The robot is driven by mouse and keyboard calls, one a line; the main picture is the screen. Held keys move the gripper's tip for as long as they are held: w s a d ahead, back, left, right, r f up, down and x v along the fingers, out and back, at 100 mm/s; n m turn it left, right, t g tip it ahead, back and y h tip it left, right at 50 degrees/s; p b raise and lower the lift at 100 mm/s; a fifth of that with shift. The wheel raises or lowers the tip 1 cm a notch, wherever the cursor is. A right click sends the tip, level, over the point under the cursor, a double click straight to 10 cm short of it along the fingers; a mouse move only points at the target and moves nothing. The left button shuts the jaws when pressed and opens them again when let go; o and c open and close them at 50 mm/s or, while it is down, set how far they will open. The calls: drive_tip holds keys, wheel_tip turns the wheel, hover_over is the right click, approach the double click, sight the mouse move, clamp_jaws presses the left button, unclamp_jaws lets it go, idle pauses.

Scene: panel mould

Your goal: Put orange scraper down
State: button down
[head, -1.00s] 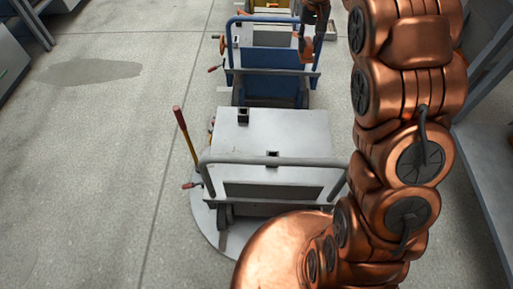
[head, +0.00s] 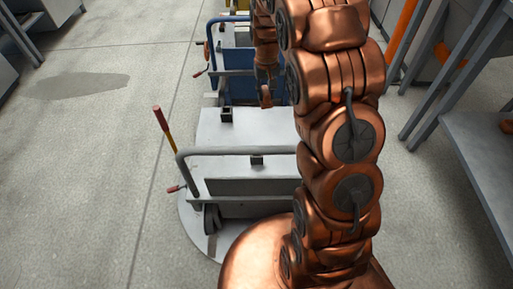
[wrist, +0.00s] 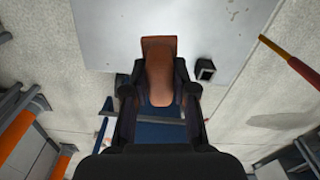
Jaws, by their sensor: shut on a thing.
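The orange scraper (wrist: 160,72) is in my gripper (wrist: 160,92), between its two dark fingers in the wrist view. Its flat end points to the top of that view, over the grey-white panel top (wrist: 110,35). In the head view the scraper (head: 266,95) shows small beside my arm, near the far edge of the nearest panel (head: 235,135). My gripper there is largely hidden by my arm. I cannot tell the height of the scraper above the panel.
A small square dark socket (wrist: 205,69) stands on the panel. A red and yellow lever (head: 163,128) rises at the left of the near cart. A blue cart (head: 228,60) stands behind it. A grey table (head: 490,150) is at the right.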

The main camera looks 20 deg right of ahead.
drive_tip(key=s+d+f+m+b, duration=0.1)
drive_tip(key=s+d+f+b, duration=0.2)
drive_tip(key=s+f, duration=0.45)
drive_tip(key=s+d+f+m+b, duration=0.1)
drive_tip(key=s+d+f+b, duration=0.25)
drive_tip(key=f, duration=0.65)
drive_tip(key=b, duration=0.3)
hover_over(289, 129)
drive_tip(key=shift+f, duration=0.7)
drive_tip(key=shift+w+f+b, duration=0.1)
drive_tip(key=shift+f+b, duration=0.5)
drive_tip(key=shift+f, duration=1.15)
drive_tip(key=shift+f, duration=0.1)
drive_tip(key=c, duration=0.9)
unclamp_jaws()
drive_tip(key=shift+f, duration=0.1)
drive_tip(key=shift+c, duration=0.2)
wheel_tip(289, 129, up, 12)
drive_tip(key=p, duration=0.3)
drive_tip(key=shift+r, duration=0.2)
